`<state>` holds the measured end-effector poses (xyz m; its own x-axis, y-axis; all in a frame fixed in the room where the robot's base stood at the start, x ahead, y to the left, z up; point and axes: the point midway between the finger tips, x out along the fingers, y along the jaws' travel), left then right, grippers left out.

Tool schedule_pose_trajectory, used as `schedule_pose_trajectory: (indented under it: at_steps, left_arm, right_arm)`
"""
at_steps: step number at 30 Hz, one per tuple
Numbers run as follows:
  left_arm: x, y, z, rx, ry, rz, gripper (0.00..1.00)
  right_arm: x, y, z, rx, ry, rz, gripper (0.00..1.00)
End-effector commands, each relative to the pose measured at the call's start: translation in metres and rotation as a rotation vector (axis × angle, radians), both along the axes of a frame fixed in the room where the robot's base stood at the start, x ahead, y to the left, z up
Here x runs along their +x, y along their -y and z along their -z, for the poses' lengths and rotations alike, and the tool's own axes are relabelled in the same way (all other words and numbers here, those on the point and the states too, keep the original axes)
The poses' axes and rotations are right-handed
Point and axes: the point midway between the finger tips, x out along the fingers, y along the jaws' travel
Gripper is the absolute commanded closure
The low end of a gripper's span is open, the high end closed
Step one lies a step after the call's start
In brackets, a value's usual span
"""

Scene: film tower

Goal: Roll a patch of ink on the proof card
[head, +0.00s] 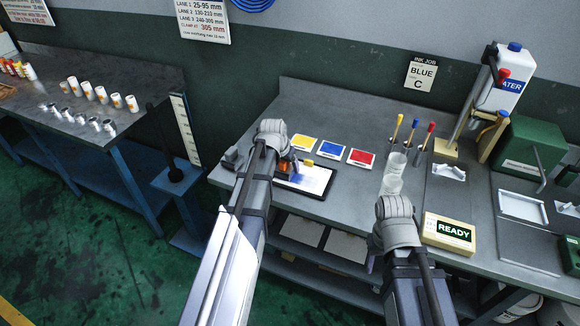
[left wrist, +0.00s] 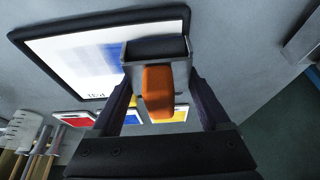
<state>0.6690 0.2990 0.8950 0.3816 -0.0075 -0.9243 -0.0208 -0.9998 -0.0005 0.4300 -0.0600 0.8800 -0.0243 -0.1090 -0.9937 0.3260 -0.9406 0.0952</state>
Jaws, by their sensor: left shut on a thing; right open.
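The proof card (head: 318,176) is a white sheet in a dark frame at the bench's front edge. A blue patch shows on it, also in the left wrist view, where the card (left wrist: 62,50) lies beyond the roller. My left gripper (head: 284,165) is shut on the orange handle of the ink roller (left wrist: 157,92), over the card's left part. The roller's grey metal head hides part of the card, and whether it touches cannot be told. Yellow (head: 303,143), blue (head: 332,149) and red (head: 361,157) ink pads lie behind the card. My right gripper (head: 392,203) is open, at the front edge.
Clear cups (head: 395,162) stand just beyond my right gripper, with colored-handled tools behind them. A READY box (head: 449,231) stands to the right. An INK JOB sign (head: 421,73) on the wall reads BLUE C. The bench behind the pads is clear.

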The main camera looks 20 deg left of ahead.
Motion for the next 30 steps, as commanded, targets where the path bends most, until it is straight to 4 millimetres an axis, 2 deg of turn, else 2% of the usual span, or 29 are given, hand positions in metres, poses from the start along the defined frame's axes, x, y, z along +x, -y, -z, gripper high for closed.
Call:
schedule_pose_trajectory:
  at_steps: [9,21,30]
  left_arm:
    - [0.000,0.003,0.002,-0.001,0.000,0.000,0.65]
    - [-0.001,0.032,0.000,-0.001,0.000,0.003,0.65]
    - [-0.001,0.036,0.000,-0.001,0.001,0.000,0.65]
  right_arm:
    - [0.000,0.000,0.002,0.000,0.000,0.000,0.50]
    - [0.000,0.000,0.000,0.000,0.000,0.000,0.50]
    - [0.000,0.000,0.000,0.000,0.000,0.000,0.50]
